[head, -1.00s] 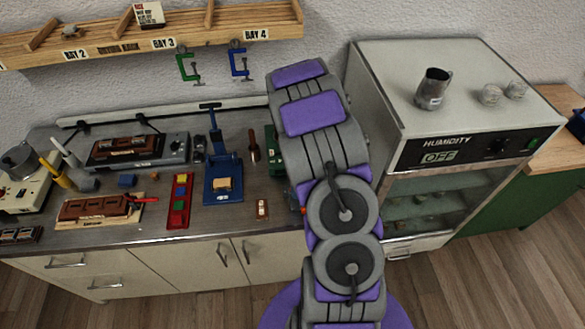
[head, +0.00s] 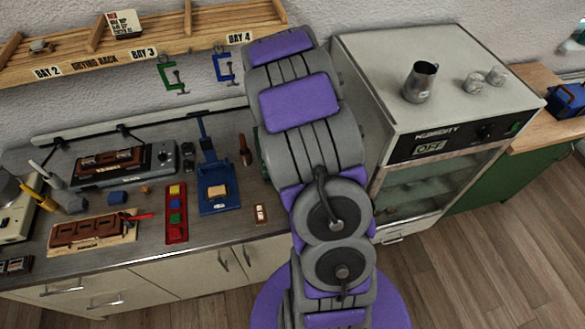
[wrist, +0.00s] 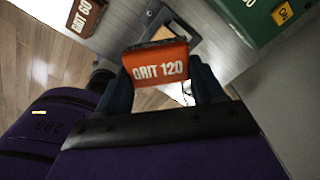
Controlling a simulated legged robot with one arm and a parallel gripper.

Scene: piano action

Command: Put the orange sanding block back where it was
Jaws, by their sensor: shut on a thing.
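The orange sanding block (wrist: 160,65), marked "GRIT 120", is between the two dark fingers of my gripper (wrist: 165,82) in the wrist view. My gripper is shut on it. The wrist view shows the floor and part of the bench around the block. In the head view my arm hides the gripper and the block. A brown block marked "GRIT 60" (wrist: 85,15) lies on the bench at the upper left of the wrist view, apart from my gripper.
A green box (wrist: 250,15) stands at the upper right of the wrist view. The humidity cabinet (head: 440,115) stands right of my arm. On the bench are a blue press (head: 218,185), a red tray (head: 176,232) and a small brown-and-white block (head: 260,214). A drying rack (head: 190,37) hangs above.

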